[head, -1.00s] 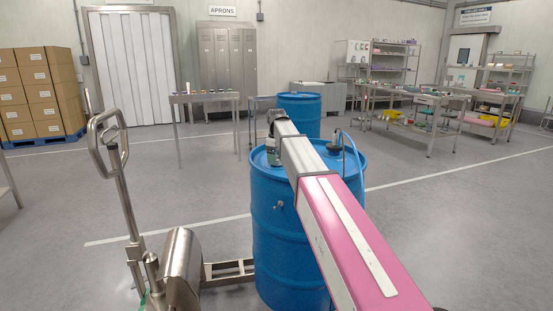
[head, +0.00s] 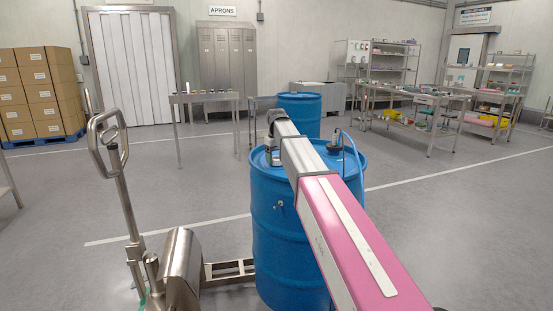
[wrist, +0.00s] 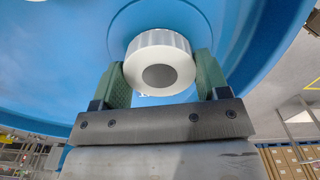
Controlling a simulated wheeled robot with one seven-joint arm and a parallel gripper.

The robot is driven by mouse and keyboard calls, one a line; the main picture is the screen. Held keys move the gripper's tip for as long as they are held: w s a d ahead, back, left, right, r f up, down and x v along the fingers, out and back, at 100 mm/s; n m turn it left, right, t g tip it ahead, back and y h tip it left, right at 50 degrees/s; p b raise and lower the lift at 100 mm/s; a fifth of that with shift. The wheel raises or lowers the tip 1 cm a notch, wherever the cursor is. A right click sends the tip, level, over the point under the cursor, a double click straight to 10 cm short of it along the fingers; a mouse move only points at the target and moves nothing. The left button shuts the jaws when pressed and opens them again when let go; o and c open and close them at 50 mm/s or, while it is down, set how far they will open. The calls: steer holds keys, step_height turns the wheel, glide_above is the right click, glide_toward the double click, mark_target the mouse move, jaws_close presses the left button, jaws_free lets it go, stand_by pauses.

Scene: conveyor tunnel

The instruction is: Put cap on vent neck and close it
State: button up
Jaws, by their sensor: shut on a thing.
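In the wrist view a round white ribbed cap (wrist: 158,50) with a grey centre sits between the two green fingers of my gripper (wrist: 160,75). The fingers touch it on both sides, and my gripper is shut on it. Behind the cap is the blue top of the drum (wrist: 90,60). In the head view the drum (head: 275,230) stands upright in front of me. My gripper (head: 270,158) is over the left part of its top, largely hidden by my arm. The vent neck cannot be made out, and I cannot tell whether the cap touches it.
A dark fitting (head: 333,149) with a blue hose (head: 358,160) is on the drum's right side. A steel pallet truck (head: 180,265) stands at left. A second blue drum (head: 300,110) and steel tables (head: 205,98) are behind. The floor around is mostly clear.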

steer(key=m, duration=0.5)
stand_by(0.3)
steer(key=m, duration=0.5)
stand_by(0.4)
steer(key=m, duration=0.5)
steer(key=shift+m, duration=0.3)
steer(key=m, duration=0.5)
